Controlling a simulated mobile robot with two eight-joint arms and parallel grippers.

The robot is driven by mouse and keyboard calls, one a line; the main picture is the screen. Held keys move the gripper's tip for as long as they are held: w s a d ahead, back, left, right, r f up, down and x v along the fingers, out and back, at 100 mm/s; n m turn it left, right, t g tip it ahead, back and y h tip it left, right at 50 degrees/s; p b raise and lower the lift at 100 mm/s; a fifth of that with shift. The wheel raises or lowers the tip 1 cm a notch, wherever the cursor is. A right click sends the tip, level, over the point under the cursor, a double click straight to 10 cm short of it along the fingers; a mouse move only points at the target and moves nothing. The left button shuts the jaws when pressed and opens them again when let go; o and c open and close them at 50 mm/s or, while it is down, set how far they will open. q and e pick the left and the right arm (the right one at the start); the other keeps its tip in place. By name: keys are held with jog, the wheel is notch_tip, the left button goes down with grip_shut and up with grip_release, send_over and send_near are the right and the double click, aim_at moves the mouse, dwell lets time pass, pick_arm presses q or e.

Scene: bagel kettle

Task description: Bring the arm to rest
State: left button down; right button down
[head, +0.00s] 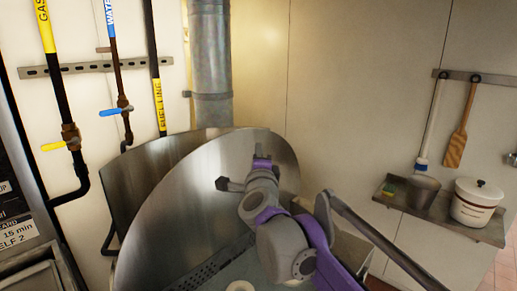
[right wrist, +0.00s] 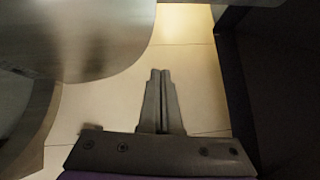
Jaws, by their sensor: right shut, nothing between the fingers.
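My right arm reaches in from the bottom of the head view, purple and grey. My right gripper (head: 222,184) is in front of the large round metal lid (head: 180,190). In the right wrist view the fingers of my right gripper (right wrist: 160,75) are together, with nothing between them and pale wall panels beyond. The kettle's water surface (head: 240,270) shows partly below the arm, with one pale bagel (head: 240,286) at the bottom edge. My left gripper does not show in either view.
Yellow, blue and black pipes with valves (head: 70,135) run down the left wall. A vertical metal duct (head: 211,60) stands behind the lid. A wall shelf (head: 440,212) at right holds a white lidded crock (head: 476,203); a wooden paddle (head: 460,130) hangs above it. A long grey bar (head: 385,245) slants at lower right.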

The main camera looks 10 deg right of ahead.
jog(key=s+a+f+n+g+y, duration=0.1)
jog(key=s+f+n+g+y, duration=0.5)
jog(key=s+f+n, duration=1.1)
jog(key=s+d+f+n+g+h, duration=0.1)
jog(key=s+d+f+g, duration=0.2)
jog(key=s+f, duration=0.6)
jog(key=s+d+f+n+g+h, duration=0.2)
jog(key=s+d+f+g, duration=0.2)
jog(key=s+f, duration=0.6)
notch_tip(320, 180, down, 4)
jog(key=shift+d+f+n+h, duration=0.25)
jog(key=shift+d+n+h, duration=0.05)
jog(key=shift+d, duration=0.25)
